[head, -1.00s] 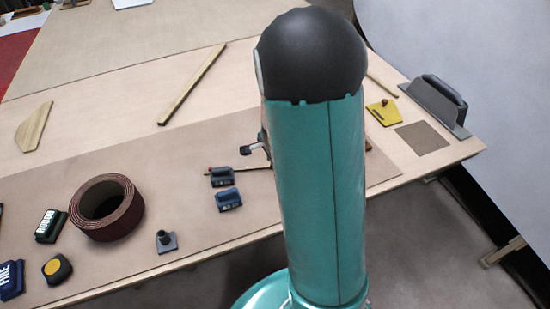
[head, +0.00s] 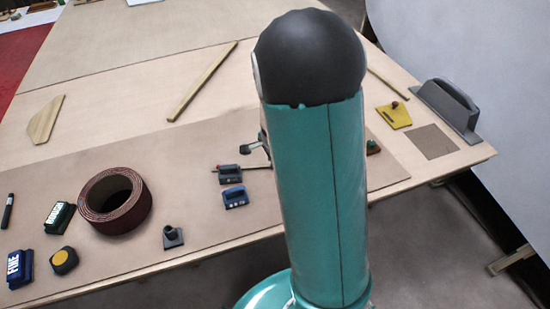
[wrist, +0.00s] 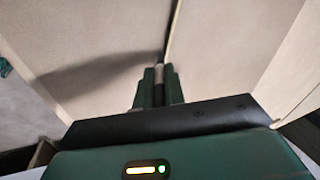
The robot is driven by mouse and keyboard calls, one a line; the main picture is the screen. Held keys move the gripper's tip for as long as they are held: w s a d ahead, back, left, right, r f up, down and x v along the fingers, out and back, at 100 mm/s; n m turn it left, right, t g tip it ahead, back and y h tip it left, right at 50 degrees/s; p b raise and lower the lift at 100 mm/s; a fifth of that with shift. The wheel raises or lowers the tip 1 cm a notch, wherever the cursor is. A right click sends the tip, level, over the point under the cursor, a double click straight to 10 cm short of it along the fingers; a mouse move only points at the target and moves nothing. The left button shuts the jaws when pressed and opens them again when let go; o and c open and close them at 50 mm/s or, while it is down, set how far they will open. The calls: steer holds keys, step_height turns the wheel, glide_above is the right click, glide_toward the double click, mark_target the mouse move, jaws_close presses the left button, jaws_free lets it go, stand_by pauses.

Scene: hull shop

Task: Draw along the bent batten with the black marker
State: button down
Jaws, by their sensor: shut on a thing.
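In the wrist view my gripper (wrist: 159,88) is shut, its green fingers around a slender thing with a grey band (wrist: 160,72). It looks like the black marker, mostly hidden by the fingers. A thin dark strip (wrist: 174,30), apparently the bent batten, runs up the picture beyond the fingertips; I cannot tell whether they touch. In the head view only a short piece of the batten (head: 256,168) shows, beside a dark block weight (head: 229,174) and a blue one (head: 235,197). My arm hides the rest and most of the gripper.
A dark pen-shaped thing (head: 8,211) lies at the far left. A grey float (head: 447,109) stands near the right edge.

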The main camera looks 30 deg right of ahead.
steer(key=shift+w+a, duration=0.15)
steer(key=shift+a, duration=0.35)
steer(key=shift+w+a, duration=0.3)
steer(key=shift+a, duration=0.3)
steer(key=shift+a, duration=0.1)
steer(key=shift+w+a, duration=0.3)
steer(key=shift+a, duration=0.1)
step_height(320, 180, up, 13)
stand_by(1.2)
steer(key=shift+d, duration=0.1)
stand_by(0.4)
